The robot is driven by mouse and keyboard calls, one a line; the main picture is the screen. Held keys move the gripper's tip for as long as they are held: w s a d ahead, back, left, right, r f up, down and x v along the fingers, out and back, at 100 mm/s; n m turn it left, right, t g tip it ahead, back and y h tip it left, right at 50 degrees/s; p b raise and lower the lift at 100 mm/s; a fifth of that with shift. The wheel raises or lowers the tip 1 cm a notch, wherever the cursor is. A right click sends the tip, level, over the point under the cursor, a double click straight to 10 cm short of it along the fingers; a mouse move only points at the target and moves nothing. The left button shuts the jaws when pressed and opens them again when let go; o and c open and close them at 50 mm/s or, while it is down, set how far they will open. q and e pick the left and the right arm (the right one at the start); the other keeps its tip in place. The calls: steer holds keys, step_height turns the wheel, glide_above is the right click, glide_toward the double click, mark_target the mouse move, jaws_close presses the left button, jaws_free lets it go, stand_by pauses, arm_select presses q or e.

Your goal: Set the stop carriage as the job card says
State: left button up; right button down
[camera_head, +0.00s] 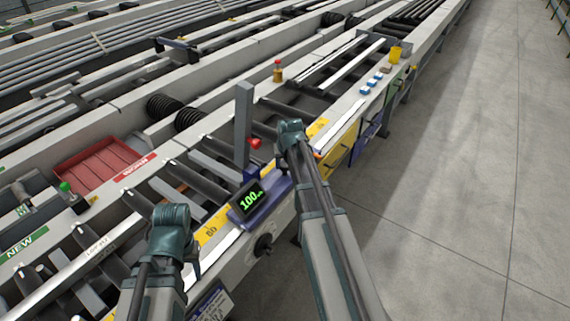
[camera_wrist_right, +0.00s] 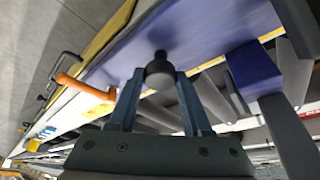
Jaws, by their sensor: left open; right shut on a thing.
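The stop carriage (camera_head: 262,205) is blue, with a tall grey stop plate (camera_head: 243,125) and a green-lit display (camera_head: 250,200) reading 100. It sits on the rail at the table's front edge. In the right wrist view the blue carriage (camera_wrist_right: 190,40) fills the upper middle. My right gripper (camera_wrist_right: 158,78) is shut on a black knob (camera_wrist_right: 159,68) on it; the head view hides these fingertips behind the right wrist. My left gripper (camera_head: 194,262) is open and empty, left of the carriage near the front rail. A white card (camera_head: 214,304) hangs low at the front, its text too small to read.
A black handwheel (camera_head: 263,245) is on the front face below the display. A red knob (camera_head: 254,142) shows beside the stop plate. A red tray (camera_head: 98,165) lies at left. Blue blocks (camera_head: 370,84) and a yellow cup (camera_head: 395,54) stand farther along.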

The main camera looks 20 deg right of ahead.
stand_by(0.9)
steer(key=w+d, duration=0.4)
steer(key=d, duration=0.3)
steer(key=w+d, duration=0.4)
steer(key=d, duration=0.3)
steer(key=w+d, duration=0.4)
steer(key=d, duration=0.3)
steer(key=shift+w+d, duration=0.3)
steer(key=shift+w, duration=0.1)
steer(key=shift+c, duration=1.7)
jaws_free()
arm_select(q)
step_height(320, 180, up, 13)
steer(key=p, duration=1.2)
steer(key=shift+p, duration=0.4)
arm_select(e)
steer(key=v, duration=1.4)
